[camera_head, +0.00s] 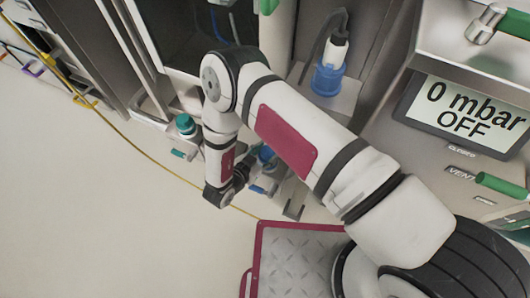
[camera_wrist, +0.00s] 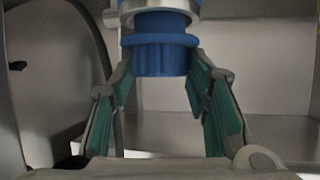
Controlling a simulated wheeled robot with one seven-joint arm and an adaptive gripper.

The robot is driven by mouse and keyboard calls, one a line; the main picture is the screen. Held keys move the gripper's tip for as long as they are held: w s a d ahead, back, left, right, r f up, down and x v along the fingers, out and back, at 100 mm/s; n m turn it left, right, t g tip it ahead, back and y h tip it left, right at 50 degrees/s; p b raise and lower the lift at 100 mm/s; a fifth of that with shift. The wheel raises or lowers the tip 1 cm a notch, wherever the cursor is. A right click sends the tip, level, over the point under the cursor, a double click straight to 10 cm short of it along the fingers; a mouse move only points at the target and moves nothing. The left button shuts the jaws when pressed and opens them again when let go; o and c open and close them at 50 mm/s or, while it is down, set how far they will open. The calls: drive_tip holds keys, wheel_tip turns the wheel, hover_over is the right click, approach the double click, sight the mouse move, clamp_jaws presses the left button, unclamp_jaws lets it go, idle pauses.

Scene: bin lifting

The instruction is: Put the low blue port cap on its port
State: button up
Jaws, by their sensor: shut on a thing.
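In the wrist view, the blue port cap (camera_wrist: 160,58) is upright between the two green-padded fingers of my gripper (camera_wrist: 160,78). The fingertips lie against its lower sides, so my gripper is shut on it. A silver metal ring (camera_wrist: 165,8) is right above the cap, in line with it, with blue between them. I cannot tell whether the cap is seated on the port. In the head view, my gripper (camera_head: 241,174) is small and dark, partly hidden by my arm. Blue parts (camera_head: 266,154) show beside it.
A blue fitting with a cable (camera_head: 327,80) stands in a recess at the upper middle. A teal-topped part (camera_head: 185,125) is left of my arm. A display (camera_head: 463,115) reads "0 mbar OFF". A yellow line (camera_head: 130,142) runs over the open floor at left.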

drive_tip(key=shift+f+b, duration=0.4)
drive_tip(key=shift+f, duration=0.35)
idle(0.8)
drive_tip(key=o, duration=1.5)
drive_tip(key=shift+a, duration=0.1)
drive_tip(key=v, duration=1.2)
